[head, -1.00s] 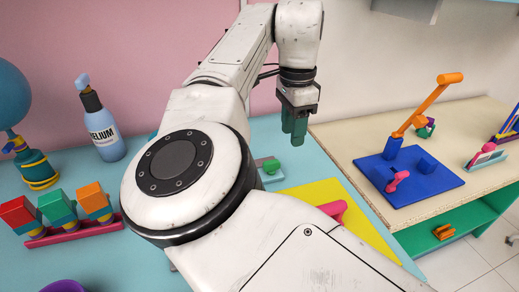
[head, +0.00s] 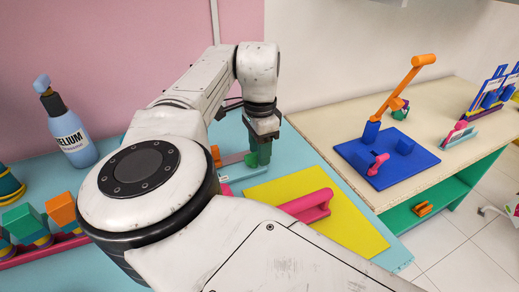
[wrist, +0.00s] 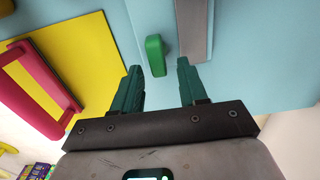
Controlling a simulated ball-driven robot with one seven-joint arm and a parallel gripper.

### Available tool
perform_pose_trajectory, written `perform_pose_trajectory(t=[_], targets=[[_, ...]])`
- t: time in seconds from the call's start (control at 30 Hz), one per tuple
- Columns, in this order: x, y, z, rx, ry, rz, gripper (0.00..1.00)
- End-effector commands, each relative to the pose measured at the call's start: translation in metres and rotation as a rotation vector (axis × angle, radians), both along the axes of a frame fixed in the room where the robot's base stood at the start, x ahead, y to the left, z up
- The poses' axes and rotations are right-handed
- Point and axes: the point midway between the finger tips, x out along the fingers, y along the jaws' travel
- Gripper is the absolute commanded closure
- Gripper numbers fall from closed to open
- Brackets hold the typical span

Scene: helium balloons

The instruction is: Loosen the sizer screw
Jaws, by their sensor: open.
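The sizer lies on the light-blue table as a flat grey strip, which shows in the wrist view (wrist: 195,28) and partly behind my gripper in the head view (head: 234,172). A rounded green knob (wrist: 154,54), which looks like its screw, stands beside the grey strip. My gripper (head: 258,154) points down over the right part of the sizer. In the wrist view my gripper (wrist: 159,66) is open and empty. The knob shows between the green fingers, nearer the left one, with a gap on each side. Contact and exact height cannot be told.
A yellow mat with a pink handle (head: 308,207) lies to the right of the sizer. An orange piece (head: 216,156) stands at its left. The helium bottle (head: 68,128) and several coloured blocks are at left. A wooden bench with a blue board (head: 405,166) is at right.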

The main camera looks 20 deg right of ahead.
Motion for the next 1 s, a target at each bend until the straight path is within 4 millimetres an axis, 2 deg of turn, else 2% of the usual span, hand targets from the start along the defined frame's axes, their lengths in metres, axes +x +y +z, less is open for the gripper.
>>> perform_pose_trajectory(t=[0.33,0.77,1.0], targets=[[0.0001,0.0,-0.0033,-0.001,0.0,0.0,0.58],[0.0,0.0,-0.0031,-0.001,0.0,0.0,1.0],[-0.0001,-0.0001,-0.0028,-0.001,0.0,0.001,1.0]])
